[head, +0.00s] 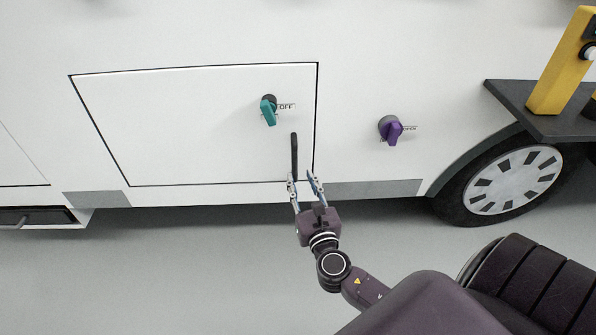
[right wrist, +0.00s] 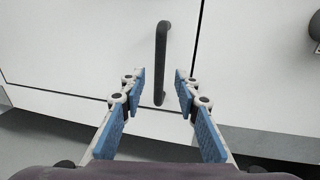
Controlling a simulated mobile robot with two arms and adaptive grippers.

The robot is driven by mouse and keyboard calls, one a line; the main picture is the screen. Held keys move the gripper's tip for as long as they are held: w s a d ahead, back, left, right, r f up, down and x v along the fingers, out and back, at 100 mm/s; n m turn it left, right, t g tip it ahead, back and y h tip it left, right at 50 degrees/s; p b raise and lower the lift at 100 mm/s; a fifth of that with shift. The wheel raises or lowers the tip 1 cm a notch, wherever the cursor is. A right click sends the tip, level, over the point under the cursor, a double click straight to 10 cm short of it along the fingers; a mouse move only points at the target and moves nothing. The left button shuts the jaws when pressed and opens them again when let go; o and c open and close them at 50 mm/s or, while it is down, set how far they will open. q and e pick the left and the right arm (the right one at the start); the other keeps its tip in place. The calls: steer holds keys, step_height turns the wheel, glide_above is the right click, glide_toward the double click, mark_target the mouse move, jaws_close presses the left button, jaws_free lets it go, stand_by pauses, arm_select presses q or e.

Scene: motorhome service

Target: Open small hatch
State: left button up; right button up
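The small hatch (head: 190,130) is a white rectangular panel with a dark outline in the motorhome's side, and it looks closed. A black vertical bar handle (head: 294,157) sits near its lower right corner. In the right wrist view the handle (right wrist: 161,62) stands ahead, in line with the gap between the fingers. My right gripper (head: 304,179) is open and empty at the handle's lower end, with its fingertips pointing up at the hatch. In the right wrist view the blue finger pads (right wrist: 158,87) are spread on either side, and I cannot tell whether they touch the handle. My left gripper is not in view.
A teal knob (head: 268,111) marked OFF sits on the hatch above the handle. A purple knob (head: 391,131) is on the wall to the right. A wheel (head: 513,181), a dark shelf (head: 530,118) and a yellow post (head: 560,65) are further right. Grey floor (head: 190,265) is clear at lower left.

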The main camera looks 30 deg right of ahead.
mark_target(295, 164)
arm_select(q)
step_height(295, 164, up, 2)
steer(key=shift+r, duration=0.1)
arm_select(e)
steer(key=x, duration=0.7)
steer(key=shift+w+d, duration=0.15)
steer(key=shift+w, duration=0.15)
steer(key=shift+c, duration=0.6)
jaws_close()
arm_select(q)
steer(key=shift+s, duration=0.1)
